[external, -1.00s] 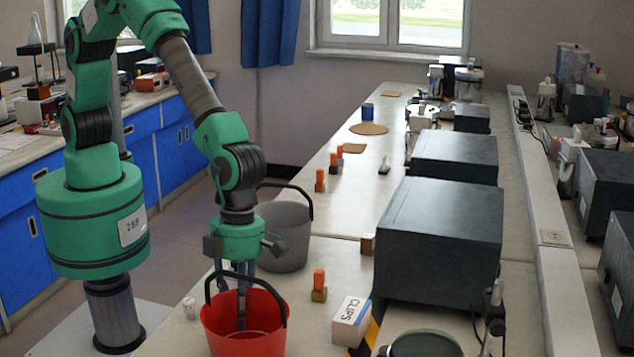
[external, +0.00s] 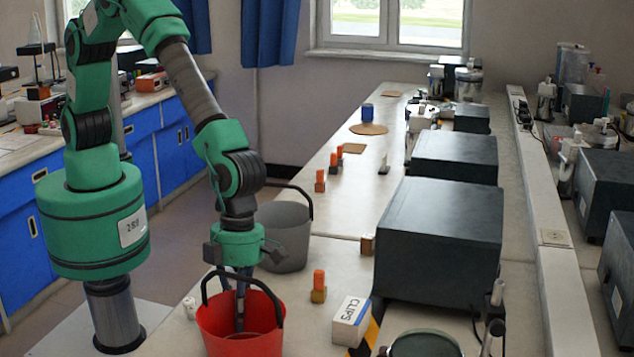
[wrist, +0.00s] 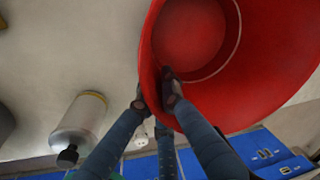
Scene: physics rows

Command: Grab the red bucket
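The red bucket (external: 243,337) stands on the near end of the light bench at the bottom of the external view, with its dark handle raised over the rim. In the wrist view the bucket (wrist: 255,75) fills the upper right, and its inside looks empty. My gripper (external: 240,322) points down at the bucket, with fingers reaching below the rim. In the wrist view my gripper (wrist: 155,92) has its fingertips on either side of the bucket's wall, one inside and one outside, closed against it. The third finger is partly hidden at the rim.
A grey bucket (external: 287,240) stands just behind the red one. A CLIPS box (external: 351,322) and an orange-topped block (external: 319,286) are to the right, before a large dark box (external: 440,240).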

